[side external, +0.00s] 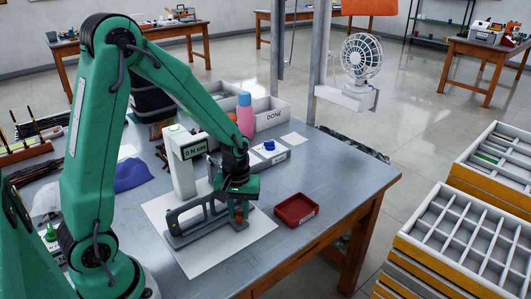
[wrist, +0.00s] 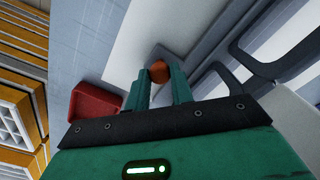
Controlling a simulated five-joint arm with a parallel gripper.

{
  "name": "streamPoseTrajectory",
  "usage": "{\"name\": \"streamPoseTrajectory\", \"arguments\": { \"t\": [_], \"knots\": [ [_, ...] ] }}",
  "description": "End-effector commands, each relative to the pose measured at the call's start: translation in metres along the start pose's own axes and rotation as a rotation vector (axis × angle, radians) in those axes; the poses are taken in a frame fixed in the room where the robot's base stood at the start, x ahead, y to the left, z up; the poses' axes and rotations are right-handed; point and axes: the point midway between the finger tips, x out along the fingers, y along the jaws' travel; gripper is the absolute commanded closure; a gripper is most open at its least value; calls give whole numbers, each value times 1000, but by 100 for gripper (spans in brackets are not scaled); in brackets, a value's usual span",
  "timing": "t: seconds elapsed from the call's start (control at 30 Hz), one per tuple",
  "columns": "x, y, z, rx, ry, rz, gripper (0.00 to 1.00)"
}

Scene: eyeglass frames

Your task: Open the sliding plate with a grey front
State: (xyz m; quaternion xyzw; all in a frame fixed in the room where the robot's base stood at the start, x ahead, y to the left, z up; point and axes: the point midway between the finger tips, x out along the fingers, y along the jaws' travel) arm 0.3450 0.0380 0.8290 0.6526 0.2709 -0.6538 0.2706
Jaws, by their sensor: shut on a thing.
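A long grey fixture (side external: 186,238) with an upright looped frame lies on a white sheet on the table. At its right end is a small orange knob (side external: 238,215). The wrist view shows the knob (wrist: 158,70) between the two green fingertips. My gripper (side external: 238,206) comes down from above on this right end and is shut on the orange knob. The dark grey loops of the frame (wrist: 258,66) show right of the fingers. The sliding plate itself I cannot pick out clearly from the rest of the grey fixture.
A red tray (side external: 296,209) stands close to the right. A white measuring stand (side external: 181,165) is just behind the fixture. A pink bottle (side external: 245,118) and a DONE bin (side external: 271,116) stand further back. The table's right part is clear.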

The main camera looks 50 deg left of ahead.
Motion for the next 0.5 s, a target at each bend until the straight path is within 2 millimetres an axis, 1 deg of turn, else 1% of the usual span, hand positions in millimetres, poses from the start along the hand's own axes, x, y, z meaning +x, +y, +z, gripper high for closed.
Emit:
{"name": "streamPoseTrajectory", "arguments": {
  "t": [0.03, 0.3, 0.5],
  "knots": [
    [-1, 6, 4, 6, 2, 2, 100],
    [-1, 34, 32, 6, 3, 3, 100],
    [-1, 50, 48, 5, 4, 4, 100]
  ]
}}
